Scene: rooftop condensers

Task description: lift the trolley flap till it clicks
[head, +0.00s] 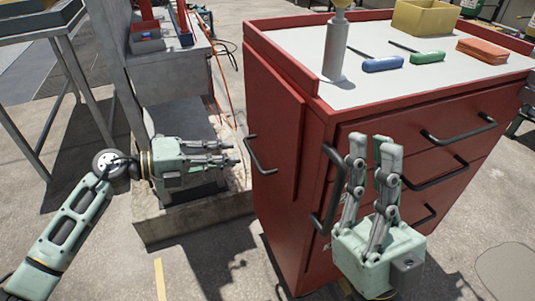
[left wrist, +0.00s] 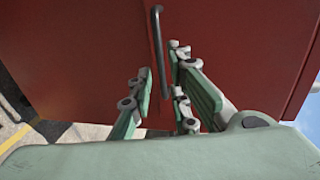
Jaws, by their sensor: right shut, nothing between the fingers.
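The red trolley (head: 385,125) stands at the right in the head view. A red flap (head: 275,105) hangs down along its left side. A black bar handle (head: 261,156) sits low on that side; it also shows upright in the left wrist view (left wrist: 158,50). My left gripper (head: 234,152) is level, left of the handle and pointing at it. Its fingers are apart and empty; in the left wrist view (left wrist: 165,85) the handle lies beyond the gap between them. My right gripper (head: 374,145) points up in front of the drawers, shut and empty.
On the trolley's grey top stand a grey bottle (head: 334,50), blue (head: 382,64) and green (head: 427,57) handled tools, orange cloths (head: 482,51) and a yellow bin (head: 426,16). A concrete-footed metal unit (head: 185,85) stands close behind my left gripper. Floor in front is clear.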

